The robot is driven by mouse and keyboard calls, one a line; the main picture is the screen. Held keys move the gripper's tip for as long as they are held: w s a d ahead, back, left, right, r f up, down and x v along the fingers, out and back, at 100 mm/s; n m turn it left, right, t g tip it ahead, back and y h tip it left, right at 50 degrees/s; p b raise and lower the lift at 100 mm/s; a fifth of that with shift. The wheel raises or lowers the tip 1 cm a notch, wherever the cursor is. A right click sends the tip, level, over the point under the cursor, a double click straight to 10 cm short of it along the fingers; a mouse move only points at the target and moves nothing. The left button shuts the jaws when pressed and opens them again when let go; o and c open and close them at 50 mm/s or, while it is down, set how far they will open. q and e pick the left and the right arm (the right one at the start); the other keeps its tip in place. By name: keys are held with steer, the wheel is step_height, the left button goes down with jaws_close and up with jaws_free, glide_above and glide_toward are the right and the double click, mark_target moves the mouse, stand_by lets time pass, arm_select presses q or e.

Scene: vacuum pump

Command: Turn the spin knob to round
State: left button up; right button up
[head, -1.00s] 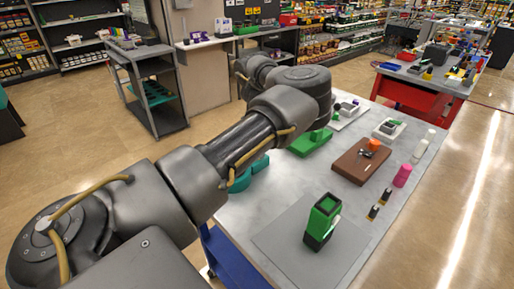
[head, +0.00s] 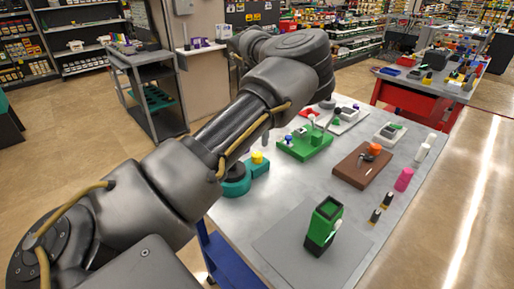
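I cannot tell for sure which knob is the spin knob. An orange knob (head: 375,149) sits on a brown board (head: 352,172) at the middle right of the table. A yellow knob (head: 257,157) sits on a teal round-bodied device (head: 238,183) at the table's left edge, partly behind my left arm. A green board (head: 303,147) with small blue and white knobs and a green block lies behind them. My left arm crosses the head view from the lower left to the top middle. Its gripper fingers cannot be made out. My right gripper is not in view.
A green and black block (head: 323,222) stands on a grey mat (head: 285,245) at the front. A pink cylinder (head: 404,179) and two small dark and gold pieces stand at right. The table middle is mostly bare.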

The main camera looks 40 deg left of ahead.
arm_select(q)
step_height(320, 180, up, 4)
steer(key=shift+f, duration=0.15)
stand_by(0.6)
